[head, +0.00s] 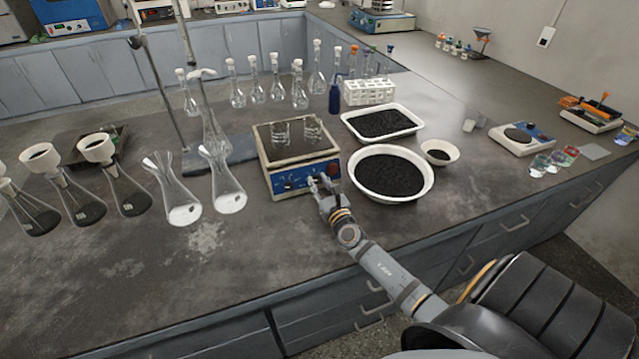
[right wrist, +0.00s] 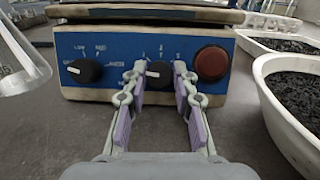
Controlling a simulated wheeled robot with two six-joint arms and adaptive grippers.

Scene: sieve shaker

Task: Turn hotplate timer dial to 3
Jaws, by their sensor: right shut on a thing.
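The hotplate (head: 298,158) stands on the bench with a dark top plate and a blue front panel. In the right wrist view its panel (right wrist: 120,50) carries a left black dial (right wrist: 84,71) with a white mark, a middle black dial (right wrist: 158,73) with small marks above it, and a round red button (right wrist: 211,63). My right gripper (right wrist: 159,85) is shut on the middle dial, one finger on each side. The white mark on that dial points to the left. In the head view my right gripper (head: 322,186) is at the front panel. My left gripper is not in view.
Two glass beakers (head: 297,128) stand on the hotplate. A white bowl of black grains (head: 428,184) and a white tray (head: 414,122) are close on the right. Conical flasks (head: 228,192) stand to the left. The bench in front is clear.

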